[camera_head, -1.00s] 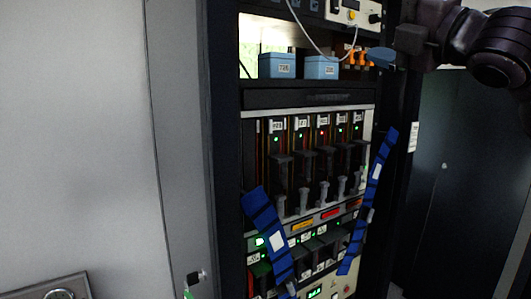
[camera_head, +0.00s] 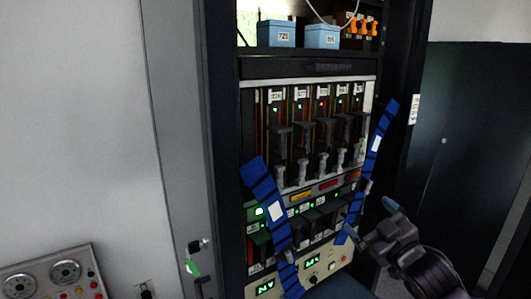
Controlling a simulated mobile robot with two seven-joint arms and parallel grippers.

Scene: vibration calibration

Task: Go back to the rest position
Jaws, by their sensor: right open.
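My right gripper (camera_head: 367,222) is in the lower right of the head view, in front of the rack's lower right side. Its two fingers are spread apart and nothing shows between them. The dark right arm comes in from the bottom right edge. The gripper shows close to the lower end of the right blue strap (camera_head: 376,143); I cannot tell whether they touch. My left gripper is not in view.
An equipment rack (camera_head: 305,68) holds several modules with lit indicators. Two blue boxes (camera_head: 277,34) (camera_head: 321,37) sit on its upper shelf. Another blue strap (camera_head: 264,184) hangs at left. A dial panel (camera_head: 38,270) is bottom left. A dark cabinet (camera_head: 470,130) stands right.

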